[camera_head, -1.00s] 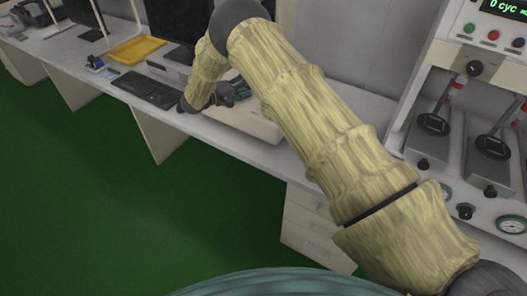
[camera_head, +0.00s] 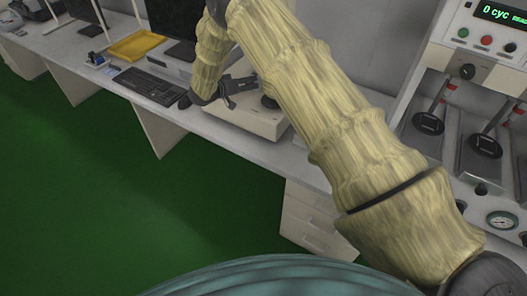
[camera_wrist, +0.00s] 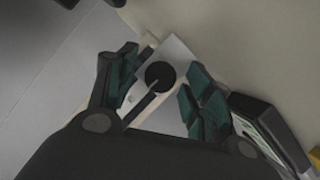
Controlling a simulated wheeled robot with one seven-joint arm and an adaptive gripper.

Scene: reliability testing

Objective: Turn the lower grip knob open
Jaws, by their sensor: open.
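My gripper (camera_head: 242,88) reaches over a white bench-top unit (camera_head: 245,120) in the head view. In the wrist view its green-padded fingers (camera_wrist: 162,74) are spread apart with nothing held. A round black knob (camera_wrist: 160,75) with a thin rod shows between the fingers, in front of a pale square plate (camera_wrist: 180,62). I cannot tell for sure whether it is the lower grip knob, or whether a finger touches it. In the head view a dark round part (camera_head: 270,102) shows on the unit, partly hidden by my arm.
A keyboard (camera_head: 150,86), a mouse and a yellow tray (camera_head: 137,46) lie on the bench to the left. A device with a screen (camera_wrist: 262,135) is beside the right finger.

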